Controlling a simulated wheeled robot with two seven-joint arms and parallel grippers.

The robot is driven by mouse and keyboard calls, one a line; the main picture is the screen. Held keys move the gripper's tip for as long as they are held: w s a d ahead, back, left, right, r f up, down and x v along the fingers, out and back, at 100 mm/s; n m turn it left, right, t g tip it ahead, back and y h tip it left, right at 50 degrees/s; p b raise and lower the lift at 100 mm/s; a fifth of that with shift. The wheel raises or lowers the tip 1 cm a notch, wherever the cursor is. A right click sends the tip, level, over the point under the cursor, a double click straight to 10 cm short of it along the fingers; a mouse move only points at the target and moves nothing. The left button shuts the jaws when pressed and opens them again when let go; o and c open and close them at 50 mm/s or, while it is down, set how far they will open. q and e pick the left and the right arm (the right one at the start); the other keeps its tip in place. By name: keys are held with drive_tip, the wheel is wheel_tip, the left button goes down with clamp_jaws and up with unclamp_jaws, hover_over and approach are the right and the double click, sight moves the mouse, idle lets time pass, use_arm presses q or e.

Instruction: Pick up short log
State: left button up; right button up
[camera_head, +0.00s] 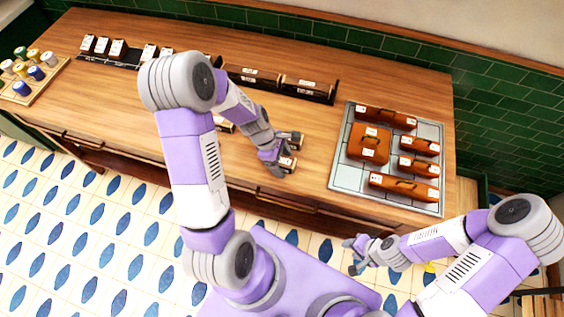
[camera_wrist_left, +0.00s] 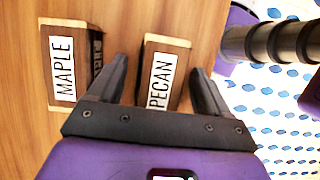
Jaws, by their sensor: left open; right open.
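Two short wooden logs with white labels lie on the wooden counter in the left wrist view: one reads PECAN (camera_wrist_left: 160,80), the other MAPLE (camera_wrist_left: 66,70). My left gripper (camera_wrist_left: 160,72) is open, with its fingers on either side of the PECAN log and the MAPLE log outside them to the left. I cannot tell if the fingers touch the log. In the head view my left gripper (camera_head: 287,154) is low over the counter's front part, partly hiding the small labelled blocks there. My right gripper (camera_head: 350,256) is open and empty, in front of the counter over the floor.
A black rack (camera_head: 318,95) with labelled logs stands at the back. A tiled panel (camera_head: 340,172) with several brown handled cases is on the right. Small labelled boxes (camera_head: 117,47) and a tray of spools (camera_head: 58,68) are on the left. Another labelled block (camera_head: 225,126) is partly behind my left arm.

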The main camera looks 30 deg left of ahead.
use_arm(q)
drive_tip(key=shift+c, duration=0.4)
drive_tip(key=c, duration=1)
drive_tip(key=shift+r, duration=0.1)
